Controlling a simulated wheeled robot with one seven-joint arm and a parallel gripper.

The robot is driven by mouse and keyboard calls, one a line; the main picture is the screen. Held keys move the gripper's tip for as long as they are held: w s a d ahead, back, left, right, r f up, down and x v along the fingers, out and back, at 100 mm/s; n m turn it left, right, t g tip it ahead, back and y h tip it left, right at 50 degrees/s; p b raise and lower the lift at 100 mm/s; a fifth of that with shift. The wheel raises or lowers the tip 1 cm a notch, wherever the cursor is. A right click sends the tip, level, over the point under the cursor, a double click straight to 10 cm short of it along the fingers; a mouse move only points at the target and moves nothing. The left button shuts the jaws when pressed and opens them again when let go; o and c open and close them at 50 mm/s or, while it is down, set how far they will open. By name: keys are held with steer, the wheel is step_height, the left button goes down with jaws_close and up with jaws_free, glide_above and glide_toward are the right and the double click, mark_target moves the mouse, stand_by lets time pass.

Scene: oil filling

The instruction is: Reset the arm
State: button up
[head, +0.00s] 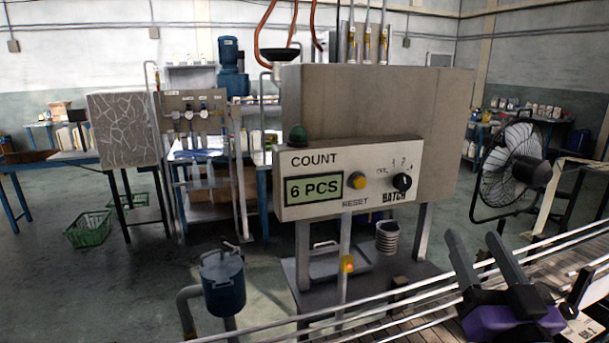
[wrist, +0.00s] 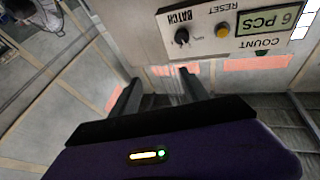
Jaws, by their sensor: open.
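My gripper (head: 477,258) is at the lower right of the head view, purple and black, with its two dark fingers apart and nothing between them. In the wrist view, my gripper (wrist: 160,88) points toward the filling machine with its fingers spread. The machine's control panel (head: 345,205) reads "COUNT 6 PCS" and carries a yellow reset button (head: 357,181) and a black batch knob (head: 402,182). The panel shows upside down in the wrist view (wrist: 212,60). My gripper is in front of and to the right of the panel, not touching it.
White rails (head: 400,302) run across the lower right beside my gripper. A blue pump (head: 223,280) stands at lower left. A black fan (head: 510,170) stands at right. Green baskets (head: 88,229) lie on the floor at left. The space between gripper and panel looks clear.

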steer(key=s+a+f+g, duration=0.2)
steer(key=s+f, duration=0.7)
steer(key=s, duration=0.3)
steer(key=s+a+f+n+g, duration=0.1)
steer(key=s+a+f+g, duration=0.1)
steer(key=s+f, duration=0.7)
steer(key=s+a+f+g+b, duration=0.1)
steer(key=s+f+g, duration=0.2)
steer(key=s+f, duration=0.6)
steer(key=s, duration=0.8)
steer(key=shift+s+a+n+y, duration=0.25)
steer(key=shift+a+n+y, duration=0.05)
steer(key=shift+a+y, duration=0.1)
